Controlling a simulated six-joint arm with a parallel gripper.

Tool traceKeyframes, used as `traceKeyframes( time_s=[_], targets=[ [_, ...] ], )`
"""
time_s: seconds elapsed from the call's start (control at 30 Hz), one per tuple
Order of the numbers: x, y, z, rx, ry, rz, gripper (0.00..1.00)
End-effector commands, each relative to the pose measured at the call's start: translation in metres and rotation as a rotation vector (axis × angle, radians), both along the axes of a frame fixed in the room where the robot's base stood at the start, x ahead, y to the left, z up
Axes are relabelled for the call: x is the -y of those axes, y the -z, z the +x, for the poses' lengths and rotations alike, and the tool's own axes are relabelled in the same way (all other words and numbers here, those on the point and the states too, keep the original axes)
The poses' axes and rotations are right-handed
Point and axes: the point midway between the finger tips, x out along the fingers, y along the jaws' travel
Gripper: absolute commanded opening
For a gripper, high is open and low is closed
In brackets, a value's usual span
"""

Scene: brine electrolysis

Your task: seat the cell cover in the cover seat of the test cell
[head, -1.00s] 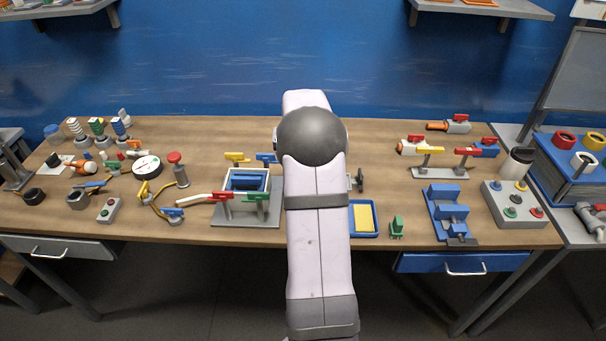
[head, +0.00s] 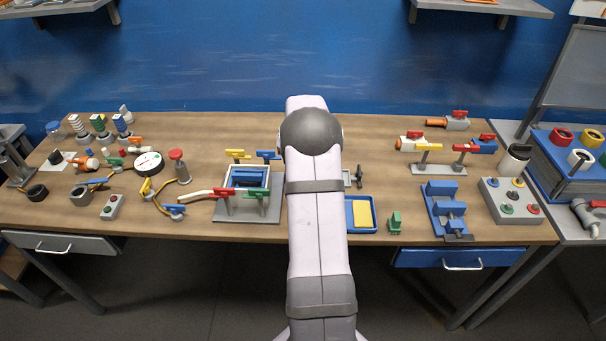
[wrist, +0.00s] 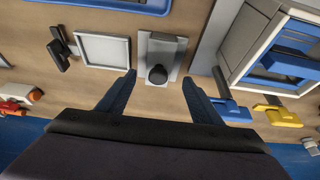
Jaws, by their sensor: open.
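The test cell (head: 265,180) is a light open-topped box with blue inside, on a grey base left of my arm. It shows at the right of the wrist view (wrist: 247,42). In the wrist view a narrow grey plate (wrist: 146,52) with a round black knob (wrist: 157,75) lies beside the cell; it looks like the cell cover, but I cannot be sure. My gripper (wrist: 158,80) is open and empty, with the knob between its fingertips in the picture. I cannot tell its height above the knob. In the head view my arm hides the gripper and the plate.
A pale square tray (wrist: 103,50) and a black clamp-like part (wrist: 60,48) lie beside the plate. Yellow (wrist: 280,114) and blue (wrist: 232,110) handles stand by the cell. A blue tray with a yellow pad (head: 361,214) lies right of my arm.

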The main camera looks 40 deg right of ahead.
Motion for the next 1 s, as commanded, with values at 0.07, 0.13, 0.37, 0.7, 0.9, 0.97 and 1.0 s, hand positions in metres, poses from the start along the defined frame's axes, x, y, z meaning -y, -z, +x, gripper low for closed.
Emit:
traceKeyframes(
  time_s=[0.07,0.13,0.37,0.7,0.9,0.97,1.0],
  targets=[
    [0.003,0.005,0.001,-0.003,0.001,0.002,0.59],
    [0.006,0.012,0.002,-0.003,0.001,0.002,0.59],
    [0.013,0.032,0.008,-0.001,0.0,0.001,0.59],
    [0.015,0.039,0.01,0.0,0.0,0.0,0.59],
    [0.014,0.039,0.01,-0.001,0.0,0.001,0.23],
    [0.014,0.039,0.01,-0.001,0.0,0.001,0.11],
    [0.015,0.038,0.01,0.001,0.0,-0.001,0.11]
  ],
)
